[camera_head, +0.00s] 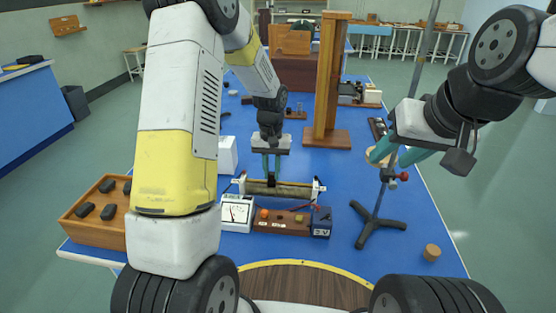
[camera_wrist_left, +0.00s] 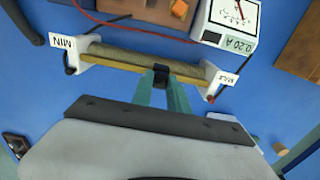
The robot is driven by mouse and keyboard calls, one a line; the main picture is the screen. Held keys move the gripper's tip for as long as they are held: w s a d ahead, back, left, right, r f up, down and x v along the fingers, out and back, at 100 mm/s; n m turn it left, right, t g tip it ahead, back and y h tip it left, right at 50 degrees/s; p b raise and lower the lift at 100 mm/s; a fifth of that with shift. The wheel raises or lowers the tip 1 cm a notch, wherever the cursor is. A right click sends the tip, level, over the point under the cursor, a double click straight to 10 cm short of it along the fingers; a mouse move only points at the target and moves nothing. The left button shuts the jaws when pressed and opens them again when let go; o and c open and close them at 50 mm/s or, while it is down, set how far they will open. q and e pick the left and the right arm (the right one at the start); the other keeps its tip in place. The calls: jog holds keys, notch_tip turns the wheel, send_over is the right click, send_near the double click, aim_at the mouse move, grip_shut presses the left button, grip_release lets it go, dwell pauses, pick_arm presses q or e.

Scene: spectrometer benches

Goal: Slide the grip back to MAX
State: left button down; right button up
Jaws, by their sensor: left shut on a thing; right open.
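The rheostat (camera_head: 291,190) is a wire-wound tube between two white end posts on the blue bench. In the left wrist view the rheostat tube (camera_wrist_left: 115,56) runs from the MIN label (camera_wrist_left: 62,43) at left to the other label, seemingly MAX, (camera_wrist_left: 228,80) at right. The black sliding grip (camera_wrist_left: 160,74) is on its rod, a little nearer the right label than MIN. My left gripper (camera_head: 272,179) comes down over the rheostat, its teal fingers (camera_wrist_left: 162,84) shut on the grip.
A white meter (camera_head: 237,212) stands in front of the rheostat; its display reads 0.20 A in the wrist view. A wooden terminal board (camera_head: 284,222) and dark blue box (camera_head: 321,223) adjoin it. A retort stand (camera_head: 377,228) is at right, a wooden tray (camera_head: 88,222) at left.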

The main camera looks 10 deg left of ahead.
pick_arm(q)
jog(key=a, duration=0.7)
jog(key=shift+a, duration=0.15)
jog(key=c, duration=1.3)
grip_release()
jog(key=shift+a, duration=0.1)
jog(key=shift+r, duration=0.3)
notch_tip(320, 180, up, 7)
jog(key=shift+r, duration=0.15)
